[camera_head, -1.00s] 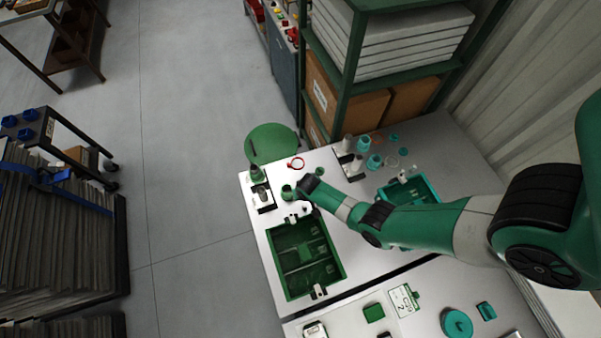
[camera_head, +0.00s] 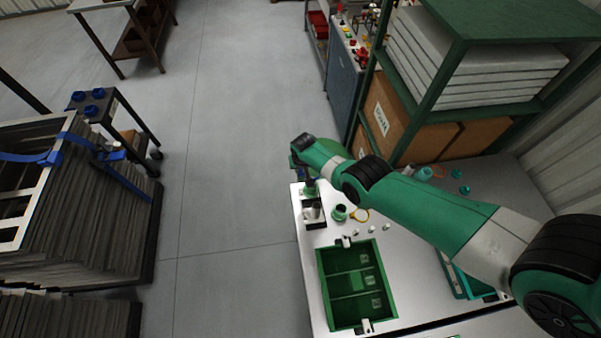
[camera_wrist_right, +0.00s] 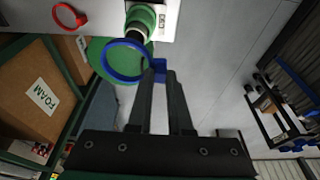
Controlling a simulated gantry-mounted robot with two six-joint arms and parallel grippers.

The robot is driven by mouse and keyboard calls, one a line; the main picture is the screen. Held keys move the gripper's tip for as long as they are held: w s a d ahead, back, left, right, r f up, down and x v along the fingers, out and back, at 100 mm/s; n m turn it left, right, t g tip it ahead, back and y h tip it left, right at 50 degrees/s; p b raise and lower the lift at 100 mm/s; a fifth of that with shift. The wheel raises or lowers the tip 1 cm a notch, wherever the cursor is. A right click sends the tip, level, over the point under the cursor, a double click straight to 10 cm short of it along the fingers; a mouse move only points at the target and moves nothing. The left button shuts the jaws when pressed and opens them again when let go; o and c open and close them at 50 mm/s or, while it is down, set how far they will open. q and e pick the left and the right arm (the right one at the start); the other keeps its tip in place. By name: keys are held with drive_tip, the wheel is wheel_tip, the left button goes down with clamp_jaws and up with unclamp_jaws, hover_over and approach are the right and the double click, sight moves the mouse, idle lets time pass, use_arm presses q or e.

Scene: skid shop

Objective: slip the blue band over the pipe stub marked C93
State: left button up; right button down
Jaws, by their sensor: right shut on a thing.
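My right gripper (camera_wrist_right: 160,75) is shut on the blue band (camera_wrist_right: 107,46), a ring held out beyond the fingertips in the right wrist view. My arm mostly hides the band there. My left gripper is not in view.
A red band (camera_wrist_right: 68,16) lies on the table. Another green piece (camera_head: 340,212) stands nearby. A green divided crate (camera_head: 322,285) occupies the table's left side. A round green stool top (camera_wrist_right: 100,72) is beyond the edge, and a shelf with boxes (camera_head: 400,120) stands behind.

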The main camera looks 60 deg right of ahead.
sight(301, 175)
drive_tip(key=shift+f+b, duration=2.5)
drive_tip(key=shift+f, duration=0.05)
drive_tip(key=shift+f, duration=0.1)
drive_tip(key=shift+f+b, duration=0.4)
drive_tip(key=shift+b, duration=0.05)
drive_tip(key=shift+f, duration=0.1)
drive_tip(key=shift+f+b, duration=0.4)
drive_tip(key=shift+b, duration=0.1)
drive_tip(key=shift+f, duration=0.1)
drive_tip(key=shift+f+b, duration=0.4)
drive_tip(key=shift+b, duration=0.1)
drive_tip(key=shift+f+b, duration=0.95)
idle(2.0)
drive_tip(key=shift+f+b, duration=0.45)
